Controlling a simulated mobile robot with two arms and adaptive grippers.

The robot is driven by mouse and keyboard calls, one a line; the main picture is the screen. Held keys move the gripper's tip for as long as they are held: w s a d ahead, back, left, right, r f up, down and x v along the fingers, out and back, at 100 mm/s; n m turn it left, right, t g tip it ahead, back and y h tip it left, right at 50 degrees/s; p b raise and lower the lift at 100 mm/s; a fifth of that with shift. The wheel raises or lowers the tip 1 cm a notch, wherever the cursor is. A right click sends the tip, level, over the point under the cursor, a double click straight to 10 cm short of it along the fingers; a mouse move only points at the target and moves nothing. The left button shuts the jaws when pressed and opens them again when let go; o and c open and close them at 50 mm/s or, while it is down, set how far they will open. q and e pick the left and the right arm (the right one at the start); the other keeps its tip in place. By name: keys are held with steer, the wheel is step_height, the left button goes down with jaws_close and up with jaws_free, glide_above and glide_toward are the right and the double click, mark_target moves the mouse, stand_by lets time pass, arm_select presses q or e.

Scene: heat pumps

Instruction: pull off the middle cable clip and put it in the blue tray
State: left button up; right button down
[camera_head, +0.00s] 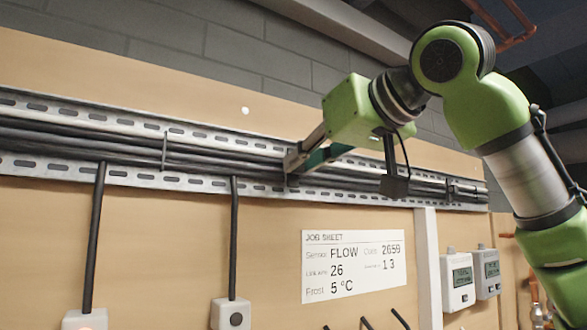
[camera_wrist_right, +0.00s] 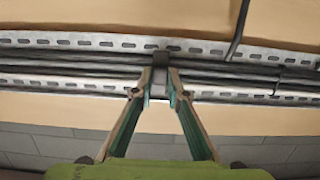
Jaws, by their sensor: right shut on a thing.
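The middle cable clip (camera_wrist_right: 160,83) is a dark grey band across the black cables on the slotted metal rail. My right gripper (camera_head: 291,164) reaches in from the right to the rail. In the right wrist view, its two green-lined fingers (camera_wrist_right: 160,92) are shut on the clip, one on each side. The clip still appears to be at the cables. In the head view the fingers mostly hide it. The blue tray and my left gripper are not in view.
Another clip (camera_head: 165,151) crosses the cables to the left, and one (camera_head: 450,189) sits near the right end. Black cables (camera_head: 234,240) drop down the wooden board. A job sheet (camera_head: 353,266) and two grey meters (camera_head: 457,281) are below the rail.

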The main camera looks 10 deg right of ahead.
steer(key=shift+s+f, duration=0.1)
steer(key=shift+s, duration=0.05)
steer(key=f+b+v, duration=0.1)
steer(key=b+v, duration=0.1)
steer(key=v, duration=0.5)
steer(key=shift+s, duration=0.15)
stand_by(0.5)
steer(key=shift+d+f, duration=0.1)
